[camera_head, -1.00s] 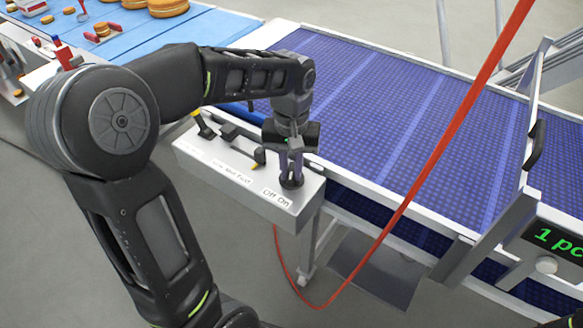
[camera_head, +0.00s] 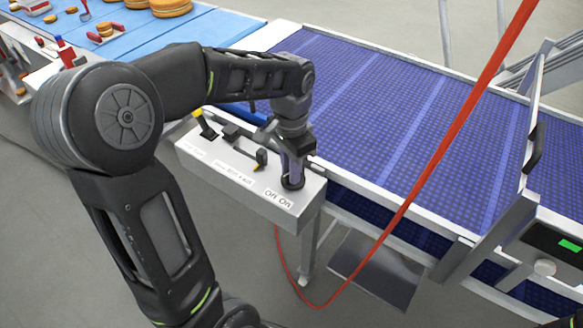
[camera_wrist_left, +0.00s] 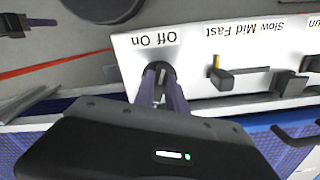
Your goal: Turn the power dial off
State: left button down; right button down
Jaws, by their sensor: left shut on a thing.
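The power dial (camera_head: 291,183) is a dark round knob at the right end of the white control box (camera_head: 250,184), just above the "Off On" label. It also shows in the left wrist view (camera_wrist_left: 160,68), beneath the label. My left gripper (camera_head: 292,178) points down at the dial and its fingers are shut on it. In the left wrist view the purple-grey fingers (camera_wrist_left: 160,84) reach onto the dial and partly hide it. My right gripper is not in view.
Other levers, including the speed lever (camera_head: 261,158), stand left of the dial. A blue conveyor belt (camera_head: 390,95) runs behind the box. A red cable (camera_head: 440,150) crosses in front. A display (camera_head: 560,240) is at right.

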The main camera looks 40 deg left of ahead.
pick_arm(q)
jog(key=shift+m, duration=1)
jog(key=c, duration=1.4)
grip_release()
jog(key=shift+o, duration=0.2)
jog(key=shift+r, duration=0.1)
notch_tip(320, 180, up, 8)
jog(key=shift+f, duration=0.15)
